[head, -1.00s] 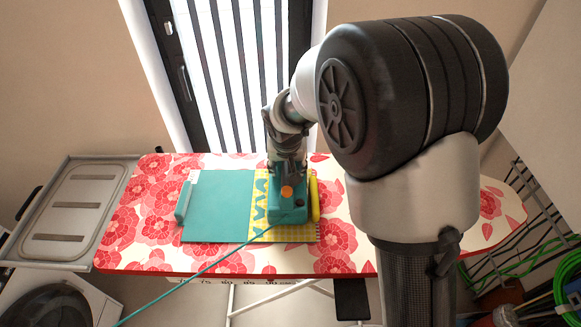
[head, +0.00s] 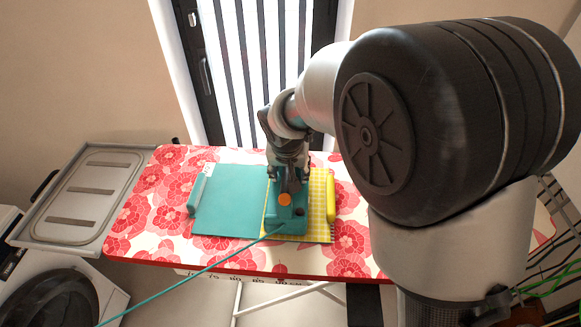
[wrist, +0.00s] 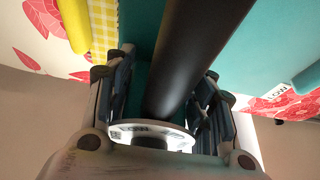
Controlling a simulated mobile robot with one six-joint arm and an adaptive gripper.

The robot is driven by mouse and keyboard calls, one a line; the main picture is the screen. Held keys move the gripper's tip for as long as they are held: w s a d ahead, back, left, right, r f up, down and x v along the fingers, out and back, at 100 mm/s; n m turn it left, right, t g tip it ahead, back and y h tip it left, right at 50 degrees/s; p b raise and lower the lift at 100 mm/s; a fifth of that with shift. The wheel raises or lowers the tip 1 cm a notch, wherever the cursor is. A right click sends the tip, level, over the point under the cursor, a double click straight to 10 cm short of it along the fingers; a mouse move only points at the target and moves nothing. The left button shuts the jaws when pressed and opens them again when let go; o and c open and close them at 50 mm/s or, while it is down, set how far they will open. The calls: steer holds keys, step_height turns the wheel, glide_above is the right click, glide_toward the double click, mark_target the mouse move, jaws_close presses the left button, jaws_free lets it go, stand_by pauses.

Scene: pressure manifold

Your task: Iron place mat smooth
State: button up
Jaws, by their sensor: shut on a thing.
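My gripper (head: 289,178) is shut on the dark handle of a teal iron (head: 288,215) with an orange button. In the wrist view, my gripper's fingers (wrist: 164,92) sit on both sides of the thick black handle (wrist: 190,60). The iron stands upright, soleplate down, on the left part of a yellow checked cloth (head: 320,195), seemingly the place mat. A plain teal sheet (head: 230,200) lies flat to its left; whether the two are joined is unclear. The cloth under the iron is hidden.
A red-flowered ironing board (head: 150,225) bears everything. A teal bar (head: 197,192) with a white label lies at the left, a yellow bar (head: 331,200) at the right. The iron's teal cord (head: 190,280) runs front left. A grey tray (head: 85,190) and washer (head: 60,300) stand left.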

steer(key=shift+s+b, duration=0.3)
steer(key=shift+s, duration=0.35)
steer(key=shift+r+p, duration=0.3)
steer(key=shift+r, duration=0.05)
steer(key=shift+w+r+p, duration=0.1)
steer(key=shift+r+p, duration=2.15)
steer(key=shift+r, duration=1)
